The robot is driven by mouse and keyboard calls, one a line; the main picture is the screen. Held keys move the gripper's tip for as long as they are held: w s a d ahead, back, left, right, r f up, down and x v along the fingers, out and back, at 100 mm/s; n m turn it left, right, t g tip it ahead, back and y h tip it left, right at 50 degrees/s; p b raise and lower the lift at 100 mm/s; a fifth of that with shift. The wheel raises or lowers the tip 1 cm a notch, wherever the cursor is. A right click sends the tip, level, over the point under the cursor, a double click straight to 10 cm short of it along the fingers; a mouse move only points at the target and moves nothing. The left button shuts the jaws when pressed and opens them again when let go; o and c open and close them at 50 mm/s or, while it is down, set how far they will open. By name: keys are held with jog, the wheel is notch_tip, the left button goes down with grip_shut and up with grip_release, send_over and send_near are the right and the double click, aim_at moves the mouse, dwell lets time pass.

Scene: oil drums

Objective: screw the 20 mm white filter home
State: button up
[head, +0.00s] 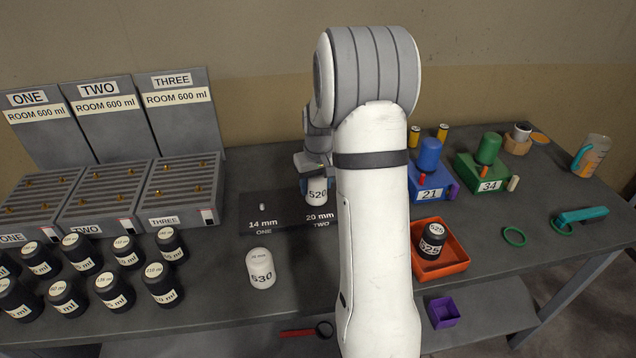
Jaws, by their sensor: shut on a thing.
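A white filter marked 520 (317,194) stands upright at the 20 mm place of a dark plate (282,222). My gripper (316,179) is shut on it from above, behind my arm. The stud under it is hidden, so I cannot tell whether the filter touches the plate. The plate's 14 mm place, marked ONE, has a small bare stud (263,206). A second white filter, marked 530 (261,270), stands upright on the bench in front of the plate. The size on its top is too small to read surely.
Several black jars (76,253) stand at the left before three grey racks (96,198). At right are an orange tray (455,267) holding a dark filter marked 525 (432,240), a blue box (446,178) and a green box (470,160). My arm hides the middle.

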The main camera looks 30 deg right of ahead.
jog(key=shift+f+b, duration=0.35)
jog(key=shift+b, duration=0.05)
dwell(0.5)
jog(key=m, duration=0.6)
jog(key=shift+h+b, duration=0.35)
jog(key=shift+h, duration=0.05)
jog(key=shift+m, duration=0.3)
jog(key=m+b, duration=0.1)
jog(key=m, duration=0.4)
jog(key=shift+f+g, duration=0.1)
jog(key=shift+g, duration=0.3)
jog(key=shift+m, duration=0.5)
